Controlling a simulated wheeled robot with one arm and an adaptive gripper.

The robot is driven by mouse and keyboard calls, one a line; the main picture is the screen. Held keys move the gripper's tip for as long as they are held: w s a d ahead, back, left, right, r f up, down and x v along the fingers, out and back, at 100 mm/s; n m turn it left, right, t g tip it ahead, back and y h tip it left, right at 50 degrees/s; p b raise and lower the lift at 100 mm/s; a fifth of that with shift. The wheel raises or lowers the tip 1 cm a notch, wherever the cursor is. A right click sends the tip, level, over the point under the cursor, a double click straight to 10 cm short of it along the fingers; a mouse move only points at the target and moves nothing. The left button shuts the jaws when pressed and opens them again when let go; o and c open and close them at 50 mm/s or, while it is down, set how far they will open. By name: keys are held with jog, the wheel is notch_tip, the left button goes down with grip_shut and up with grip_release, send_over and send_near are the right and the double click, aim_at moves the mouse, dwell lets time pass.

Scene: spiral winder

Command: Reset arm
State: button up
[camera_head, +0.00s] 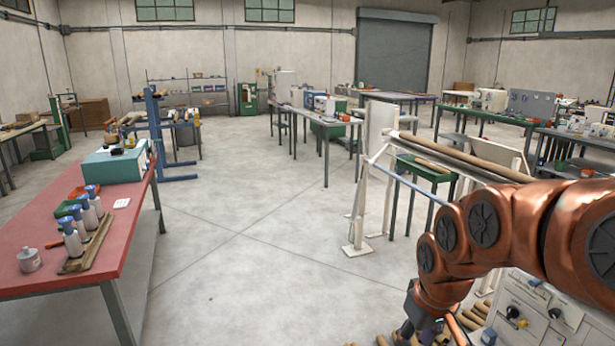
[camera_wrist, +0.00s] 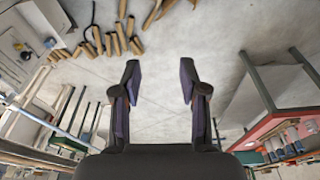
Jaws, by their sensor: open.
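My gripper (camera_wrist: 160,82) is open in the wrist view, its two dark fingers wide apart with bare concrete floor between them. Nothing is held. In the head view my copper-coloured arm reaches in from the right edge and bends down, with my gripper (camera_head: 418,328) low at the bottom, partly cut off by the picture edge. The winder machine (camera_head: 535,310) with a control panel stands beneath and beside my arm at the lower right. Its panel also shows at the upper left of the wrist view (camera_wrist: 18,45). My arm hides part of the machine.
A red-topped table (camera_head: 150,212) with bottles and a teal box (camera_head: 115,163) stands at left. Several brown tubes (camera_wrist: 110,42) lie near the machine. A white frame (camera_head: 362,190) with long rollers stands behind my arm. The middle floor (camera_head: 250,235) is clear.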

jog(key=s+f+m+g, duration=0.1)
jog(key=s+f+g, duration=0.1)
jog(key=s, duration=0.9)
jog(key=s+a+f+m+g, duration=0.1)
jog(key=s+f+m+g, duration=0.1)
jog(key=s, duration=1)
jog(key=shift+s+f, duration=0.2)
jog(key=shift+a, duration=0.15)
